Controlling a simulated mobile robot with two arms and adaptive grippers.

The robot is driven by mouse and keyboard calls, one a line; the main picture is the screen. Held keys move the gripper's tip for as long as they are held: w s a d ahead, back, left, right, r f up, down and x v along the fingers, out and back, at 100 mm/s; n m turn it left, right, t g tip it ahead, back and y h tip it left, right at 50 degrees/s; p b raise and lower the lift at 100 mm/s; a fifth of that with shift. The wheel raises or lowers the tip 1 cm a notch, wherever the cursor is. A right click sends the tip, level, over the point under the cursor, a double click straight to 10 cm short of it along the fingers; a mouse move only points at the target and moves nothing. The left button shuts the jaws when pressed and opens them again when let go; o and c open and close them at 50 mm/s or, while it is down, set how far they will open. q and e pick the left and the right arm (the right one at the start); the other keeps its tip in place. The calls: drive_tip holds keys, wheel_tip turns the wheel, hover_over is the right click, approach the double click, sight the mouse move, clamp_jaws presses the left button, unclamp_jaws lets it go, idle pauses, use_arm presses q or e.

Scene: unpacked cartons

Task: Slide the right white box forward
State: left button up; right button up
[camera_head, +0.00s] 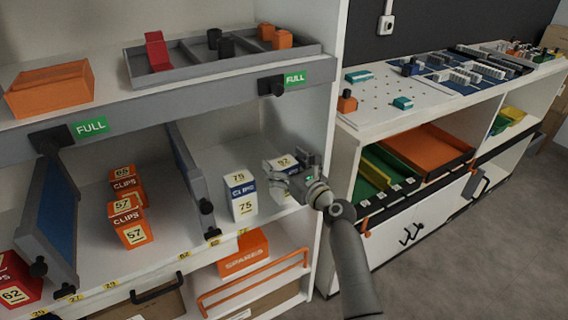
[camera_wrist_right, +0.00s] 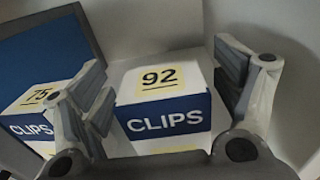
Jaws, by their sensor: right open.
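The right white box (camera_head: 278,165), with a blue band, stands on the middle shelf by the right side wall. In the right wrist view its front (camera_wrist_right: 163,120) shows "92" and "CLIPS". My right gripper (camera_head: 290,183) is at the front of this box. In the right wrist view the open fingers (camera_wrist_right: 165,95) are on either side of the box; I cannot tell whether they touch it. A second white box (camera_head: 240,195), marked 75, stands just to its left and also shows in the right wrist view (camera_wrist_right: 35,120). My left gripper is not in view.
A grey divider (camera_head: 190,175) stands left of the white boxes. Orange clip boxes (camera_head: 130,220) are farther left. The shelf's right wall is close to my gripper. An orange spares box (camera_head: 243,253) is on the shelf below.

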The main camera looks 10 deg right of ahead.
drive_tip(key=v, duration=0.8)
drive_tip(key=shift+f, duration=0.1)
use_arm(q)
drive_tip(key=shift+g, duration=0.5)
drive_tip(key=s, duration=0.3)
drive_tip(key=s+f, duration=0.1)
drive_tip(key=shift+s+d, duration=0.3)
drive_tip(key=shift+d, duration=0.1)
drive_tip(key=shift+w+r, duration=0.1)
